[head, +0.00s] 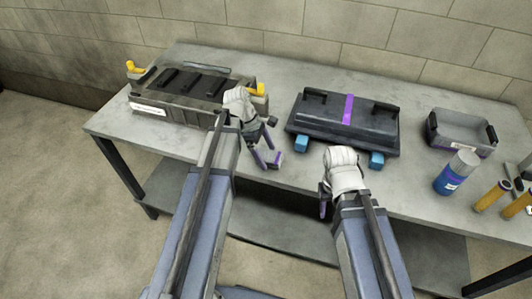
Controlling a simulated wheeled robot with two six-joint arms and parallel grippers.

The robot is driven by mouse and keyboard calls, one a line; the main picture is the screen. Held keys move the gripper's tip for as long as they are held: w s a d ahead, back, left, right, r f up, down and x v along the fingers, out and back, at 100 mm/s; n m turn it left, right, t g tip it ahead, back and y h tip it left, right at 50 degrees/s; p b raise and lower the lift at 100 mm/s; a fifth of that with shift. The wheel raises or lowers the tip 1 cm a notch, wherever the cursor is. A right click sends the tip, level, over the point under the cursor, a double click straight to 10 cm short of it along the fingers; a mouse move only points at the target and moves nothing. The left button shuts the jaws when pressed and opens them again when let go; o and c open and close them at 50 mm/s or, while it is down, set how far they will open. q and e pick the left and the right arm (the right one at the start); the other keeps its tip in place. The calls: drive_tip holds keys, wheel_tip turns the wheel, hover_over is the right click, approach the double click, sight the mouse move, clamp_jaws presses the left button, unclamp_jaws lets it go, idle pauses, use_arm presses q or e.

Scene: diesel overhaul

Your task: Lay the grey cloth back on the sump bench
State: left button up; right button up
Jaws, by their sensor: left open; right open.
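The bench (255,195) is a grey metal-topped table against the block wall. My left gripper (266,153) is open over the front middle of the bench, its purple-edged fingers pointing down. A small grey piece with a purple edge (274,158) shows at its fingertips; I cannot tell whether it is the cloth or part of the gripper. My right gripper (326,207) is open at the bench's front edge, partly hidden by its own wrist. I see no clearly recognisable grey cloth.
A dark engine part with yellow fittings (180,90) stands at the left. A black tray-like part with a purple strap (345,122) rests on blue blocks (301,143).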

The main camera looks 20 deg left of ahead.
use_arm(q)
drive_tip(key=shift+p+v, duration=0.8)
drive_tip(key=p+v, duration=1)
drive_tip(key=v, duration=0.1)
drive_tip(key=s+d+f+m+y, duration=0.1)
drive_tip(key=s+d+m+y, duration=0.4)
drive_tip(key=s+d+m, duration=0.9)
drive_tip(key=shift+s+d+f+m+y, duration=0.3)
drive_tip(key=shift+d+m, duration=1)
drive_tip(key=shift+m, duration=2.5)
drive_tip(key=shift+w+f, duration=0.1)
